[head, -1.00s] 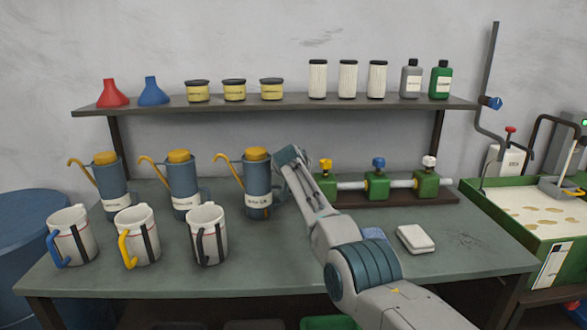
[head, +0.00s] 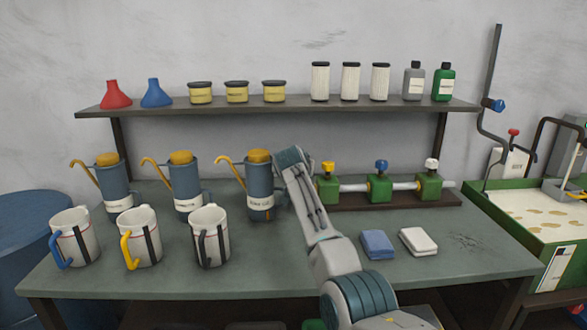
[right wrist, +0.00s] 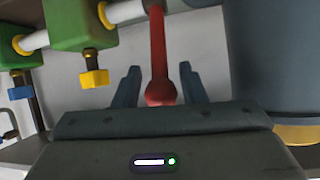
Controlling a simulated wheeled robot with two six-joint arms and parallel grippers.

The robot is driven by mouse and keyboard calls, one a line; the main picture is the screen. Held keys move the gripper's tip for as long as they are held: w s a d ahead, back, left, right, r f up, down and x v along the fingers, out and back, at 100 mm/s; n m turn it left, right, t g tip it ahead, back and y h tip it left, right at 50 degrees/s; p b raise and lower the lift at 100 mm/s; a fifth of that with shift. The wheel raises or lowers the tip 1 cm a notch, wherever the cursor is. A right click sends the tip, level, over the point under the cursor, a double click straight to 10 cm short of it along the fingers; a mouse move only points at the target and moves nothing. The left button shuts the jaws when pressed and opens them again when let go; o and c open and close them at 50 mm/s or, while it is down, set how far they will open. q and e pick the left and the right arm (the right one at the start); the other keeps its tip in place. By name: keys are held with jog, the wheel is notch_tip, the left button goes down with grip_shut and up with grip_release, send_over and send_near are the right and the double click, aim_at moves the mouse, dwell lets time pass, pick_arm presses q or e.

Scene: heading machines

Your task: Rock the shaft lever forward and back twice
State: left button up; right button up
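The shaft lever (right wrist: 158,50) is red with a round knob and shows in the right wrist view, rising to a pale shaft (right wrist: 125,12) at the top. My right gripper (right wrist: 160,82) is open, with one finger on each side of the lever and a gap to both. In the head view my right gripper (head: 291,157) is between the rightmost blue oil can and the shaft's green blocks (head: 380,188); its fingers and the lever are hidden there by the wrist. My left gripper is not in view.
The rightmost blue can (head: 260,185) stands close to the left of my right wrist. White mugs (head: 209,236) stand in front of the cans. A blue block (head: 377,244) and a white block (head: 418,241) lie right of my arm. A shelf (head: 270,105) runs above.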

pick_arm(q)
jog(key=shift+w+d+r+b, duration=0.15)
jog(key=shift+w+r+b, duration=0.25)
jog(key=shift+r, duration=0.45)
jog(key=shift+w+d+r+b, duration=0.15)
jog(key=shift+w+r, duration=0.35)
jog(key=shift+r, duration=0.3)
pick_arm(e)
jog(key=d+v, duration=0.1)
jog(key=v, duration=0.7)
jog(key=shift+a, duration=0.45)
jog(key=shift+c, duration=0.2)
